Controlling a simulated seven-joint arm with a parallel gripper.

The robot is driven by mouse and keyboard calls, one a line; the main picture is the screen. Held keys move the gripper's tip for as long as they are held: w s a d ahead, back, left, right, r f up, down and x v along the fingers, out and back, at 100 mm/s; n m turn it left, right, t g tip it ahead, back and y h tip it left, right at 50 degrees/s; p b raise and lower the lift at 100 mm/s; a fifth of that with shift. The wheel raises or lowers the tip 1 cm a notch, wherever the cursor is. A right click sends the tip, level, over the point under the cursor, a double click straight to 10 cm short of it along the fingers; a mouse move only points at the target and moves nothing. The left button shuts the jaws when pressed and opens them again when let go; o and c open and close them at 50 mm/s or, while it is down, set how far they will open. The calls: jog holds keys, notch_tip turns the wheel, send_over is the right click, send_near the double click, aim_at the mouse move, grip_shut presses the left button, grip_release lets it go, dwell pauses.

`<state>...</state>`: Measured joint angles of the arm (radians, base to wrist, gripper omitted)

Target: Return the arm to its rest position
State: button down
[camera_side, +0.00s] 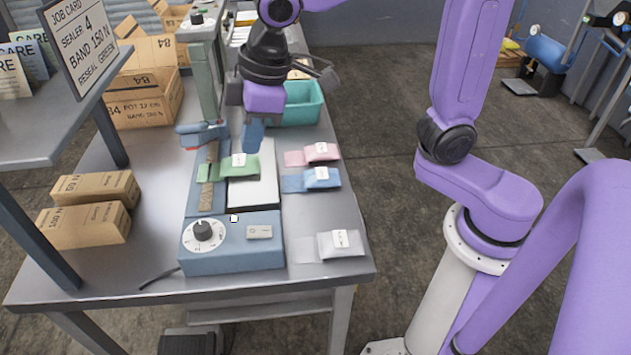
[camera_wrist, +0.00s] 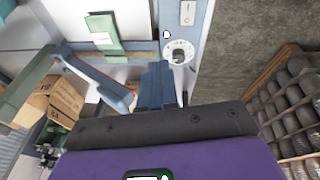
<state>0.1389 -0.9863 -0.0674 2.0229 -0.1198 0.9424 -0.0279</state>
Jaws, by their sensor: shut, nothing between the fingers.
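My gripper (camera_side: 253,136) is shut and empty. It points down above the far end of the sealer, and its blue fingers also show in the wrist view (camera_wrist: 157,84). The blue sealer (camera_side: 262,258) has a dial and a switch on its front box. A green pouch (camera_side: 241,166) lies across the sealer's bar and its white plate (camera_side: 252,192). The pouch also shows in the wrist view (camera_wrist: 105,37), apart from my fingers. The fingers hide part of the sealer's far end.
Pink (camera_side: 321,152), blue (camera_side: 321,178) and white (camera_side: 341,244) pouches lie along the table's right side. A teal bin (camera_side: 303,105) stands behind my gripper. Cardboard boxes (camera_side: 84,224) are at left.

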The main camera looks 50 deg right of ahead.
jog(key=s+d+f+n+g, duration=0.1)
jog(key=s+d+f, duration=0.2)
jog(key=s+d, duration=0.4)
jog(key=s+d+f+g+h, duration=0.1)
jog(key=s+d+f, duration=0.3)
jog(key=s+d, duration=0.4)
jog(key=s, duration=0.4)
jog(key=shift+f+n, duration=0.2)
jog(key=shift+n, duration=0.2)
